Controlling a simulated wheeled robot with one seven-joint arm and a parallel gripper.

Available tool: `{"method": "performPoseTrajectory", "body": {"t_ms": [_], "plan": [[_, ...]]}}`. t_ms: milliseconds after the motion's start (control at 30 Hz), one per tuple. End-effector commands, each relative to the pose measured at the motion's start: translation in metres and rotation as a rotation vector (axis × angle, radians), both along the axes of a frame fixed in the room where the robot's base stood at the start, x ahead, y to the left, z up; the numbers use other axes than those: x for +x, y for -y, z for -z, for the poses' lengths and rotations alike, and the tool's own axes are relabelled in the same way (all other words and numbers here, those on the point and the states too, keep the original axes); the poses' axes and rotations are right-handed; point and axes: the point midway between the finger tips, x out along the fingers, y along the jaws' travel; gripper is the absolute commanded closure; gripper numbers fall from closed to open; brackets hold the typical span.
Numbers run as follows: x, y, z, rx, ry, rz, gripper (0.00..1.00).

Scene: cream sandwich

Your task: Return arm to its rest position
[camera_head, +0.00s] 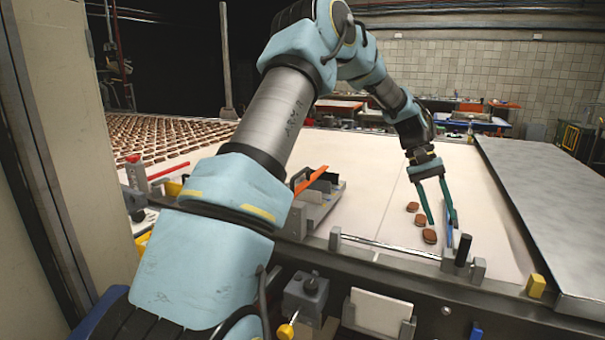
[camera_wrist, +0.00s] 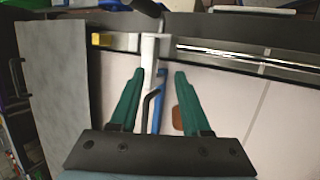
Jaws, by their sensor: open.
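My gripper (camera_head: 441,219) hangs over the pale belt (camera_head: 354,190) with its two green fingers pointing down. In the wrist view my gripper (camera_wrist: 158,72) shows its green fingers spread apart. Several brown sandwiches lie on the belt near it: one at the front (camera_head: 429,236), one in the middle (camera_head: 420,220) and one farther back (camera_head: 412,207). A brown piece (camera_wrist: 178,119) shows beside the right finger in the wrist view, partly hidden by it. I see nothing held between the fingers.
A grey metal plate (camera_head: 549,205) lies to the right. A front rail (camera_head: 400,265) carries brackets and a yellow block (camera_head: 536,286). A holder with an orange tool (camera_head: 310,182) stands left. Many brown pieces (camera_head: 165,135) cover the far-left belt. The middle belt is mostly clear.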

Motion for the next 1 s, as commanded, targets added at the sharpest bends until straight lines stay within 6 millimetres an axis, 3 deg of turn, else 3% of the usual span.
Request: {"method": "performPoseTrajectory", "body": {"t_ms": [267, 367, 500, 600, 700, 833, 1000], "plan": [[0.006, -0.092, 0.006, 0.103, 0.146, -0.085, 0.53], [0.003, -0.148, 0.008, 0.158, 0.221, -0.139, 0.53], [-0.018, -0.243, 0.01, 0.24, 0.334, -0.226, 0.53], [-0.044, -0.301, 0.012, 0.286, 0.397, -0.285, 0.53], [-0.072, -0.344, 0.015, 0.315, 0.443, -0.331, 0.53], [-0.099, -0.375, 0.019, 0.336, 0.476, -0.371, 0.53], [-0.112, -0.386, 0.021, 0.342, 0.49, -0.387, 0.53]]}}
